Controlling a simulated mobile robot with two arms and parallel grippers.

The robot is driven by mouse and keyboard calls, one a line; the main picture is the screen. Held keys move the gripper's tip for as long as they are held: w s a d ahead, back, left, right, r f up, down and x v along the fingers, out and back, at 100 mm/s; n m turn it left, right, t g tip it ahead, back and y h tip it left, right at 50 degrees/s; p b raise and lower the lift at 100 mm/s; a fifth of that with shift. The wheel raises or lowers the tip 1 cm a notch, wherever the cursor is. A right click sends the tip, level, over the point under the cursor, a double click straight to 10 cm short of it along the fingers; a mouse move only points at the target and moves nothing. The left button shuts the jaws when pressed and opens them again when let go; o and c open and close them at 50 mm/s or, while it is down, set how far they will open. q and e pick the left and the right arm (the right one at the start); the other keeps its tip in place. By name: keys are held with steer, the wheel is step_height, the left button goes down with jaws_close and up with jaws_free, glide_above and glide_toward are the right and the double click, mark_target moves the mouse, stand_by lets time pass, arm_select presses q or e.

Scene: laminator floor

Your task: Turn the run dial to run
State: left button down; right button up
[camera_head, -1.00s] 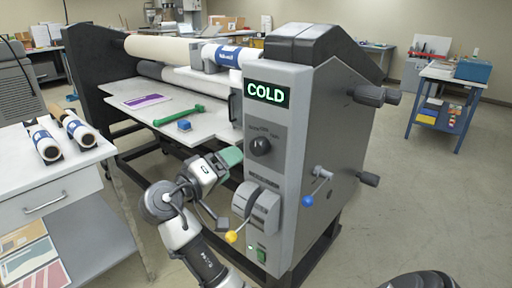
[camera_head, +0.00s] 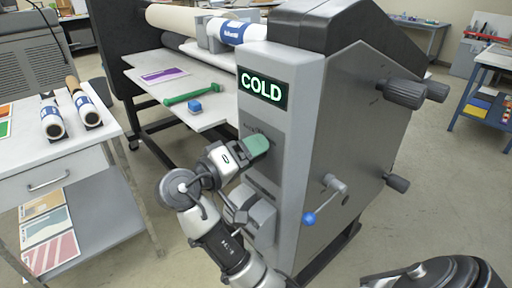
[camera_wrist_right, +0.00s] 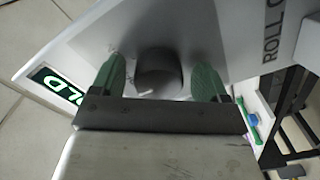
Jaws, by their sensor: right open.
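The run dial (camera_wrist_right: 158,74) is a dark round knob on the laminator's grey front panel (camera_head: 281,128). In the right wrist view it sits between the two green fingertips of my right gripper (camera_wrist_right: 160,84), which is open with a gap on each side. In the head view my right gripper (camera_head: 257,146) is in front of the panel, below the lit COLD display (camera_head: 262,88), and hides the dial. The display also shows at the left of the wrist view (camera_wrist_right: 62,86). The dial's labels are mostly hidden. My left gripper is not in view.
A crank with a blue knob (camera_head: 309,219) sticks out from the laminator's right side. A grey lever block (camera_head: 252,215) is below my right gripper. A green tool (camera_head: 191,95) and blue block (camera_head: 195,107) lie on the feed table. A white side table (camera_head: 60,150) holds rolls.

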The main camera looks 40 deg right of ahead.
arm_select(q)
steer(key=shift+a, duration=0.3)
arm_select(e)
steer(key=shift+a, duration=0.15)
